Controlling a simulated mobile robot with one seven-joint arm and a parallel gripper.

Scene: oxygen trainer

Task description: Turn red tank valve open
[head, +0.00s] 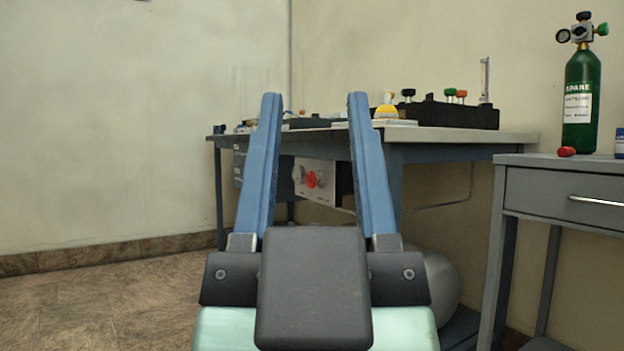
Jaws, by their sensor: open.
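A red knob (312,179) is on the front of a pale box (325,190) under the workbench top. It shows between my gripper's fingers, and I cannot tell whether it is the tank valve or how it is turned. My gripper (314,98) is open and empty, its two blue fingers spread wide and pointing away from me. It looks apart from the knob. A grey rounded body (441,280), perhaps a tank, is low under the bench, partly hidden by my gripper; no valve shows on it.
The workbench (455,135) carries a black case (450,115) with several coloured knobs. A grey side table (560,185) at the right holds a green spare cylinder (580,75) and a small red cap (566,152). The floor at the left is clear.

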